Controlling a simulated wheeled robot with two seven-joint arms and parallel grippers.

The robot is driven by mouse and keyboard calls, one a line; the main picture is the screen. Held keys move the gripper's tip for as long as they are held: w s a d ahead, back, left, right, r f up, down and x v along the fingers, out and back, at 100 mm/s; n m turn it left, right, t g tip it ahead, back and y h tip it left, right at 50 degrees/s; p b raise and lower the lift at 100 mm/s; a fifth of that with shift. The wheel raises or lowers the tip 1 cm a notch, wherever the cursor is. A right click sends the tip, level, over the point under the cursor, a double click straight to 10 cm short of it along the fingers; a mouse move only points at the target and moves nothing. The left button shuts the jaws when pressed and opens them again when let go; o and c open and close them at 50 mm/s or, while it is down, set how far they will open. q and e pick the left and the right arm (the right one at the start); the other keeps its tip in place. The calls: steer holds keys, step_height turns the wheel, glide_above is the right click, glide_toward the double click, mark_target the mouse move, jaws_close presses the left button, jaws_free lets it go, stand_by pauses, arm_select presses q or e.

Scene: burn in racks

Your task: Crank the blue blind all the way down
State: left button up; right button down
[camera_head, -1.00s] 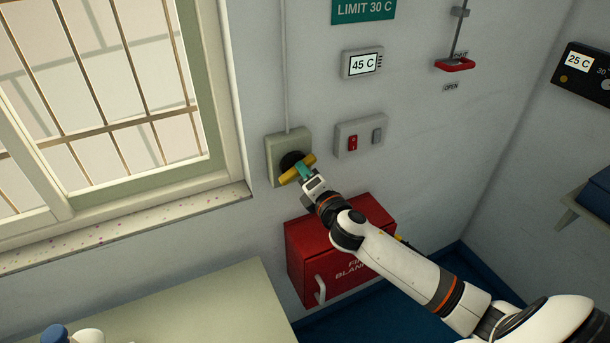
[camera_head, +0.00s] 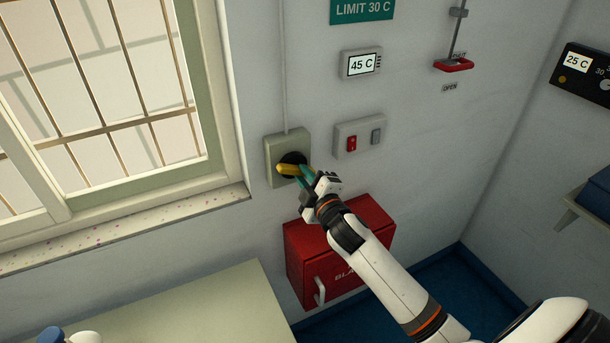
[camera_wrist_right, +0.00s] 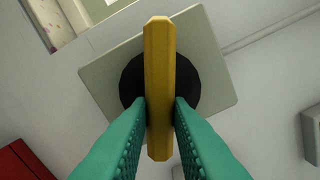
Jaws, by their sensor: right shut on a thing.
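The yellow crank handle (camera_head: 288,169) sits on a black round hub on a beige wall plate (camera_head: 273,150), right of the window. In the right wrist view the yellow handle (camera_wrist_right: 159,80) runs up and down the picture, in front of the black hub (camera_wrist_right: 131,80). My right gripper (camera_head: 304,172) is shut on the handle, with its green fingers (camera_wrist_right: 160,112) on either side of it. The blue blind is not visible; the window (camera_head: 110,100) shows bare glass and bars. My left gripper is not in view.
A red fire-blanket box (camera_head: 335,262) hangs just below my right wrist. A pale table (camera_head: 190,312) stands at lower left, under the window sill (camera_head: 120,232).

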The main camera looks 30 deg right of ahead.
steer(key=m, duration=0.2)
steer(key=m+p, duration=0.1)
steer(key=m, duration=0.2)
steer(key=shift+a+f+m, duration=0.15)
steer(key=shift+f+m, duration=0.05)
steer(key=shift+m, duration=0.1)
steer(key=m+p, duration=0.2)
steer(key=m, duration=0.6)
steer(key=a+m+p, duration=0.1)
steer(key=m+p, duration=0.1)
steer(key=m, duration=0.7)
steer(key=r+m+p, duration=0.1)
steer(key=m+p, duration=0.2)
steer(key=m, duration=0.6)
steer(key=shift+a, duration=0.4)
steer(key=m, duration=0.4)
steer(key=shift+d+r+p, duration=0.1)
steer(key=shift+p, duration=0.25)
steer(key=shift+m, duration=0.3)
steer(key=c, duration=1.3)
jaws_free()
